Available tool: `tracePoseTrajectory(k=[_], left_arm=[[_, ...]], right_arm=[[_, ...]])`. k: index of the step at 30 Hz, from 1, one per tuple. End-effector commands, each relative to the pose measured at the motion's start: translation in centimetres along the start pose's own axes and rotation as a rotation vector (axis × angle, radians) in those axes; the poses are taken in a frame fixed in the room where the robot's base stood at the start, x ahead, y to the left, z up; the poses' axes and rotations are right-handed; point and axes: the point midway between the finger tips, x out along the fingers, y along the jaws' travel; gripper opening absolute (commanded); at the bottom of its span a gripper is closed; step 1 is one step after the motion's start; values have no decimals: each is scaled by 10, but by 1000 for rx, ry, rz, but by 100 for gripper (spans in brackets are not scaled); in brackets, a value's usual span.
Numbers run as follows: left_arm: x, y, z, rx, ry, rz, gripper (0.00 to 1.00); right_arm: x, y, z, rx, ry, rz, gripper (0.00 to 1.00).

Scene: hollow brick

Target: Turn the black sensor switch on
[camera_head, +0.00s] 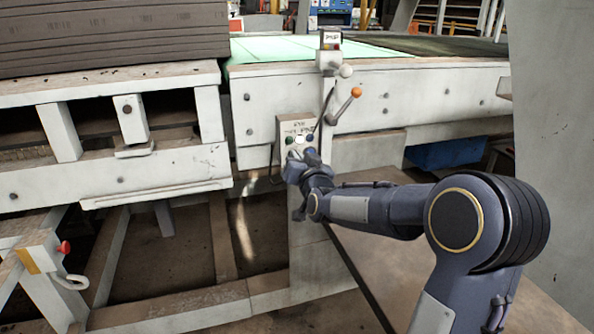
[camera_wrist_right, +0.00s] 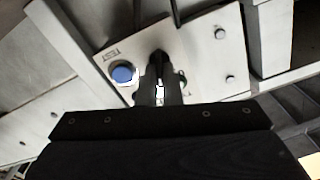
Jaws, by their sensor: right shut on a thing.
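A pale control box (camera_head: 296,124) is mounted on the front of the white machine frame. It carries small buttons and lettering. My right gripper (camera_head: 301,158) is at the lower part of this box. In the right wrist view the dark fingers (camera_wrist_right: 158,80) are close together against the panel plate (camera_wrist_right: 195,50), shut on a small part there. The black sensor switch cannot be made out apart from the dark fingers that cover that spot; its position cannot be read. A blue button (camera_wrist_right: 123,74) with the label TEST sits just left of the fingers. My left gripper is not in view.
Above the box stand an orange-knobbed lever (camera_head: 356,92) and a small display box (camera_head: 330,40). A red button (camera_head: 65,247) is on a post at lower left. A grey stack (camera_head: 110,35) lies on the left bench. A blue bin (camera_head: 445,153) is behind my right arm.

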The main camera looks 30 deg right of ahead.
Motion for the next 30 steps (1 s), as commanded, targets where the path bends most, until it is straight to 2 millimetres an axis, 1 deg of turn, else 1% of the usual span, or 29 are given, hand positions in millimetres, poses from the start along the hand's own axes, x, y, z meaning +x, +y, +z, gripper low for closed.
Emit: tracePoseTrajectory(k=[1, 9, 15, 27, 28, 30], left_arm=[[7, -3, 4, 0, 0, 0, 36], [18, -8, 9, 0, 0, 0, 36], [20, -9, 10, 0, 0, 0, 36], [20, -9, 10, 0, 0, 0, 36], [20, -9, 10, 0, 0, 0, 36], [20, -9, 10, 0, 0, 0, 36]], right_arm=[[0, 2, 4, 31, 0, 0, 0], [0, 2, 2, 149, -1, 1, 0], [0, 2, 1, 184, -2, 1, 0], [0, 1, 1, 191, -3, 1, 0], [0, 1, 1, 191, -3, 1, 7], [0, 1, 1, 191, -2, 1, 16]])
